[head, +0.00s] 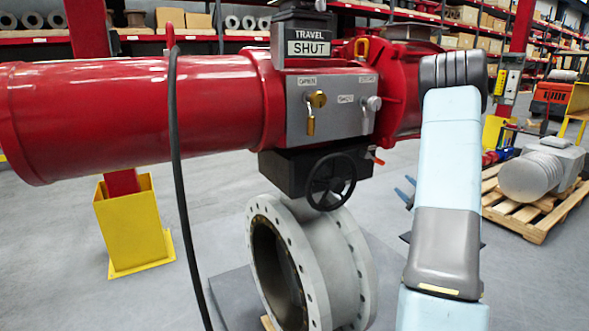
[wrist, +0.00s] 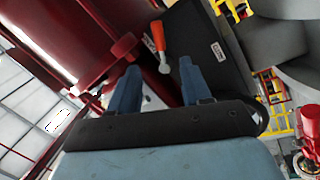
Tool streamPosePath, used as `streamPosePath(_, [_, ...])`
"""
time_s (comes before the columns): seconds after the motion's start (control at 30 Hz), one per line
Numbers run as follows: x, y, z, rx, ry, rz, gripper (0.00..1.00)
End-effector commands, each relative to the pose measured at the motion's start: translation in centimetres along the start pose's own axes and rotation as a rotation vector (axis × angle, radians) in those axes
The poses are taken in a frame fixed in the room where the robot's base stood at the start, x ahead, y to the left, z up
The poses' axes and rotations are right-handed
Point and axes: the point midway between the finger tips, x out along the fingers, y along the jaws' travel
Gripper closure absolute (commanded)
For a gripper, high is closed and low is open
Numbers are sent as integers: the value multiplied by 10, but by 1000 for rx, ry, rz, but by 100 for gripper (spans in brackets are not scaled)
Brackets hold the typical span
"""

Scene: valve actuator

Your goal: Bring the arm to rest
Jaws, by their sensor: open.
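My arm (head: 445,190) rises on the right of the head view, in front of the right part of the red valve actuator (head: 130,110). My gripper (head: 406,188) is mostly hidden behind the arm; only its blue finger ends show at the arm's left edge. In the wrist view my gripper (wrist: 158,67) is open, its two blue fingers apart. A lever with an orange handle (wrist: 157,37) shows beyond the gap between the fingertips. I see nothing held; I cannot tell how far the lever is from the fingers.
The grey control box (head: 330,105) carries a brass padlock (head: 311,124) and knobs, below a "TRAVEL SHUT" indicator (head: 309,43). A black handwheel (head: 331,181) and a grey flanged valve body (head: 320,265) sit lower. A black hose (head: 178,190) hangs at left. A pallet (head: 535,212) stands right.

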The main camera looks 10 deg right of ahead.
Motion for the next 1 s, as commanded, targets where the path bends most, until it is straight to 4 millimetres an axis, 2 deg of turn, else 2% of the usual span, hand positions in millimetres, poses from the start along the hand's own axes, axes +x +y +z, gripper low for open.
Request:
streamPosePath(0.13, [8, 5, -6, 2, -21, -7, 52])
streamPosePath(0.23, [21, 12, -17, 11, -65, -23, 52])
streamPosePath(0.4, [46, 29, -45, 50, -182, -54, 52])
streamPosePath(0.6, [61, 45, -82, 123, -326, -84, 52])
streamPosePath(0.77, [62, 55, -115, 199, -438, -103, 52])
streamPosePath(1.0, [47, 62, -169, 336, -599, -136, 52])
